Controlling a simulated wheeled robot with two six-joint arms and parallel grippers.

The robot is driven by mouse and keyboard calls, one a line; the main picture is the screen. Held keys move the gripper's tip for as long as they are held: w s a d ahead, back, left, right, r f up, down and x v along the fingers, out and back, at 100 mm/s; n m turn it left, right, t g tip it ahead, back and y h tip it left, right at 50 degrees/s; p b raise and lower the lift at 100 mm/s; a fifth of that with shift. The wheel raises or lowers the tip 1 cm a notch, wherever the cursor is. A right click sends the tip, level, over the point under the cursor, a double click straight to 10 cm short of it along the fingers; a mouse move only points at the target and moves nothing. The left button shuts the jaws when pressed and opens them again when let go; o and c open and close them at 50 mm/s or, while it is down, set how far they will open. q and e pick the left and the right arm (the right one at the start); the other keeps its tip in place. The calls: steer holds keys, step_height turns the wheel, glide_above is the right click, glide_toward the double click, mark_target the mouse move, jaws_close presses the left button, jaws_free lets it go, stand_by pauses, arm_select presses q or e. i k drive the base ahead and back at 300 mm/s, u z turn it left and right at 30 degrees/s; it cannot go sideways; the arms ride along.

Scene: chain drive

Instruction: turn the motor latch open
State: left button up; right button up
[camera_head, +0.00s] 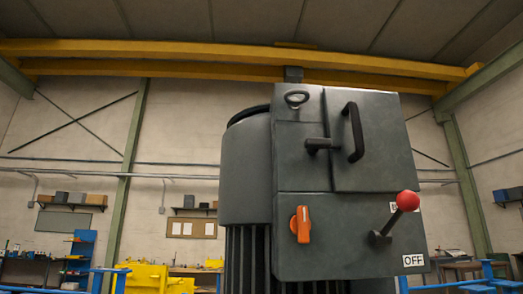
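A large dark grey motor housing (245,172) with a boxy front panel stands in front of me. A black latch lever (320,145) lies about level near the left edge of the panel's upper right door (385,105), and its tip reaches onto that door. A black upright pull handle (355,134) is on the door, which looks shut. An orange knob (301,225) sits upright at the lower left of the panel. A lever with a red ball (408,201) slants up to the right at the lower right. Neither of my grippers is in view.
An OFF label (413,260) is below the red-ball lever; another label behind the ball is mostly hidden. Blue rails (465,284) cross the bottom at both sides. Yellow equipment (150,278) and workbenches stand behind on the left. A yellow crane beam (180,50) spans overhead.

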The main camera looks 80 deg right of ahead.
mark_target(313, 145)
steer(key=z, duration=1.85)
steer(key=k, duration=0.2)
steer(key=z, duration=0.75)
